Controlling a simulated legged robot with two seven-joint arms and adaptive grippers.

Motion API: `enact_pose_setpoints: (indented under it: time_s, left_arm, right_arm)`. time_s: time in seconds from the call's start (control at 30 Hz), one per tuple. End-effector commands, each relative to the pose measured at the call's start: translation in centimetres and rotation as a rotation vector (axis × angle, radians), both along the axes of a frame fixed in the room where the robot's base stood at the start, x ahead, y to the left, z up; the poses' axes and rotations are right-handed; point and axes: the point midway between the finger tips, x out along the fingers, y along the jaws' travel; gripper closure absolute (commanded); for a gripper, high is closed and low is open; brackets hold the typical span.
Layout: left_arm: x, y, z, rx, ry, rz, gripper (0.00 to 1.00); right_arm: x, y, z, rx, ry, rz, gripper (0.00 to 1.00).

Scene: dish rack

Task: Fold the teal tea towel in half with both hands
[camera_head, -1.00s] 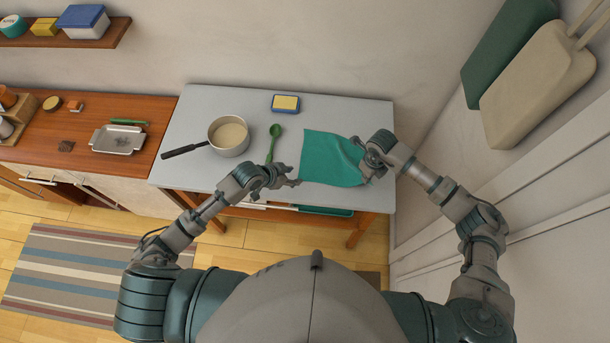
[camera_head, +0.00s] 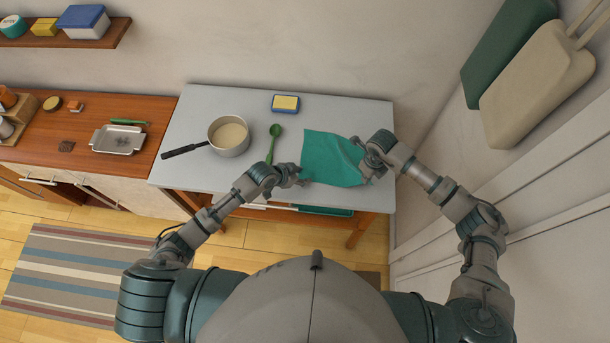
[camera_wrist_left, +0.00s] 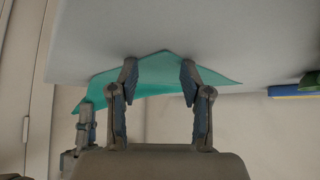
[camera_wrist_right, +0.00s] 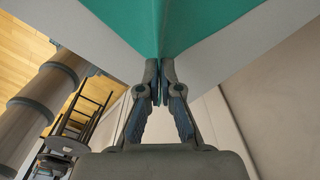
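The teal tea towel (camera_head: 330,155) lies on the right part of the grey table, with a raised crease towards its right side. My right gripper (camera_head: 368,177) is at its near right corner. In the right wrist view the fingers of my right gripper (camera_wrist_right: 160,85) are closed together on the pinched towel (camera_wrist_right: 190,15). My left gripper (camera_head: 303,179) is at the towel's near left corner. In the left wrist view the fingers of my left gripper (camera_wrist_left: 159,66) are spread, with a corner of the towel (camera_wrist_left: 162,72) between and behind them.
A green spoon (camera_head: 273,145) lies left of the towel, beside a saucepan (camera_head: 229,136). A sponge in a blue dish (camera_head: 286,104) sits at the back of the grey table (camera_head: 350,108). A wall stands close on the right.

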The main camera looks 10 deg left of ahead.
Motion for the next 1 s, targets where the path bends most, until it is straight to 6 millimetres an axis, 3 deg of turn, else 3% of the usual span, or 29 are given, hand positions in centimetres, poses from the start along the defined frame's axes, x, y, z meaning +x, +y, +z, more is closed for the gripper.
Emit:
enact_pose_setpoints:
  time_s: [0.03,0.37,0.73,1.0]
  left_arm:
    - [-0.2,0.0,-0.2,0.003,0.006,-0.001,0.58]
    - [-0.2,0.1,-0.4,0.006,0.009,0.000,1.00]
    - [-0.2,0.2,-0.4,0.007,0.010,0.000,1.00]
    - [-0.1,0.1,3.5,0.002,0.003,-0.001,1.00]
  right_arm:
    - [0.0,0.0,0.0,0.000,0.000,0.000,1.00]
    - [0.1,0.0,-0.1,0.000,0.000,0.000,1.00]
    - [0.1,0.0,-0.1,-0.001,0.001,0.000,1.00]
    - [0.0,0.0,0.0,0.000,0.000,0.000,1.00]
